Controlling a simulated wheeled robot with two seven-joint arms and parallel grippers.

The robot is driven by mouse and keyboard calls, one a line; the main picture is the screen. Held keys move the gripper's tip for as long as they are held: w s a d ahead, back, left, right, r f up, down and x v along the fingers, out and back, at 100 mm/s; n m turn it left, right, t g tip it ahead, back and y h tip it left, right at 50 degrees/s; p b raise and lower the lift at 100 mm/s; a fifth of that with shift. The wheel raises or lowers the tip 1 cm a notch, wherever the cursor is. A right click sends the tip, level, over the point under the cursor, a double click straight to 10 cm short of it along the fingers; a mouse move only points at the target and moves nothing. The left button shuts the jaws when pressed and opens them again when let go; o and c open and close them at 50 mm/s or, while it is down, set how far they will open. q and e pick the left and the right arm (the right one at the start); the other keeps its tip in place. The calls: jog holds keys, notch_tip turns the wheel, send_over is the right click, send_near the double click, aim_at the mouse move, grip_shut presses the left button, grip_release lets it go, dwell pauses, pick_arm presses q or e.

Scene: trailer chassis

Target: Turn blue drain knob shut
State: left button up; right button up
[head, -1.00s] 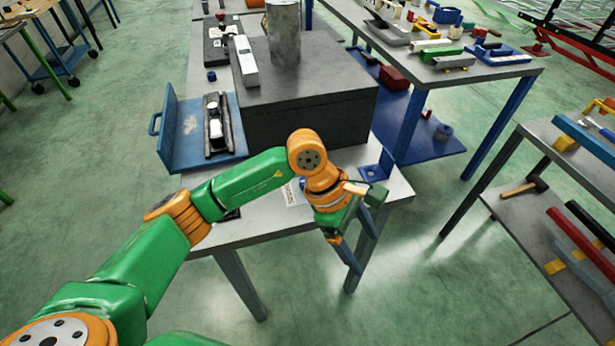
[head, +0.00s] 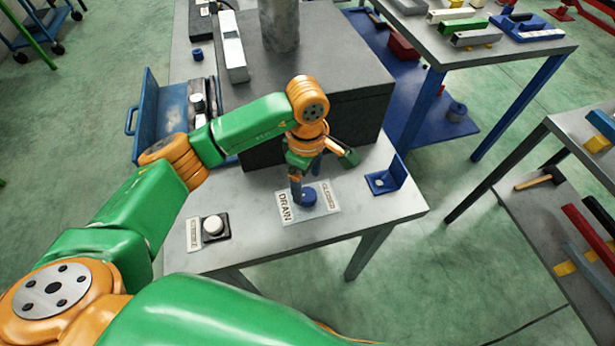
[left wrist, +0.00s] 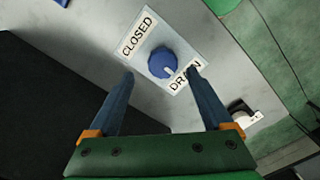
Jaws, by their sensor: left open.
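The blue drain knob (head: 308,197) sits on a pale plate (head: 328,206) on the grey table, between the words DRAIN and CLOSED. In the left wrist view the round knob (left wrist: 162,62) has a white pointer mark, turned toward the DRAIN label (left wrist: 186,75). The CLOSED label (left wrist: 138,36) is on its other side. My left gripper (head: 297,186) is above and just beside the knob, pointing down. In the left wrist view its two fingers (left wrist: 162,75) are spread wide, with the knob beyond and between their tips. Nothing is held. My right gripper is not seen.
A dark box (head: 325,105) with a grey cylinder (head: 279,25) stands behind the knob. A blue angle bracket (head: 388,178) is to the right, a white button on a dark base (head: 214,227) to the left. The table (head: 300,240) in front is bare.

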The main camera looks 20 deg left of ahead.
aim_at(307, 194)
pick_arm(q)
jog(key=f, duration=0.1)
jog(key=s+f, duration=0.1)
jog(key=f, duration=0.1)
jog(key=shift+d+f+p, duration=0.15)
jog(key=shift+f+p, duration=0.05)
jog(key=shift+p, duration=0.2)
jog(key=shift+w+f, duration=0.3)
jog(key=shift+f, duration=0.05)
jog(key=shift+s+r, duration=0.1)
grip_shut()
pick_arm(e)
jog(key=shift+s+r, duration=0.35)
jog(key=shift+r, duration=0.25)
